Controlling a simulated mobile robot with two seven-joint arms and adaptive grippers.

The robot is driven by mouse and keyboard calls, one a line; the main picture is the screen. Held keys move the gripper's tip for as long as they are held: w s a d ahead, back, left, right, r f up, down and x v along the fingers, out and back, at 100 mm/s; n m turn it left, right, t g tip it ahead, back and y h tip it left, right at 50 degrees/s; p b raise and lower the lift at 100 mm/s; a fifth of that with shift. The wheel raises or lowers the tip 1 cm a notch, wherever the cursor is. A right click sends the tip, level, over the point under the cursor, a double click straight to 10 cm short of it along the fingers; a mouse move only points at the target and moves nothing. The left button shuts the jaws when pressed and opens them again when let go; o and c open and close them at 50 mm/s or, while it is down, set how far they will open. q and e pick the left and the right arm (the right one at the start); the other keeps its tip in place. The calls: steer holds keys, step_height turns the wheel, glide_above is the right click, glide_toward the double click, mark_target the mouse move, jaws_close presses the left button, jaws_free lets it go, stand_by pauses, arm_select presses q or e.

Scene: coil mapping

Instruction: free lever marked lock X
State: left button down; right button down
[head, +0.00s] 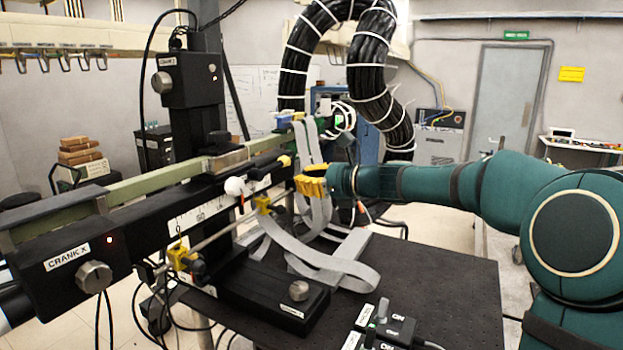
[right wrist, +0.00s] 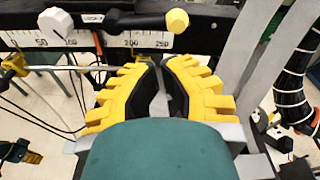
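The lever is a short dark arm with a yellow knob; the knob (right wrist: 178,21) shows at the top of the right wrist view, beside a small label (right wrist: 92,17) that seems to read LOCK X. In the head view the yellow knob (head: 285,160) sits on the long black rail (head: 150,215). My right gripper (head: 311,184) has yellow ribbed fingers and is just right of the knob, apart from it. In the right wrist view its fingertips (right wrist: 157,64) come together below the knob, with nothing seen between them.
A white ball knob (head: 235,187) and yellow clamps on a rod (head: 222,232) lie along the rail. Grey ribbon cables (head: 325,263) hang close around my right gripper. The CRANK X knob (head: 94,275) is at the left. The black table's right part (head: 440,285) is clear.

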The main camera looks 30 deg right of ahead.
mark_target(283, 163)
arm_select(q)
steer(key=shift+r, duration=0.35)
arm_select(e)
steer(key=r+x, duration=0.1)
steer(key=x, duration=0.5)
steer(key=shift+w+f, duration=0.25)
steer(key=shift+f, duration=0.25)
arm_select(q)
steer(key=shift+f, duration=0.1)
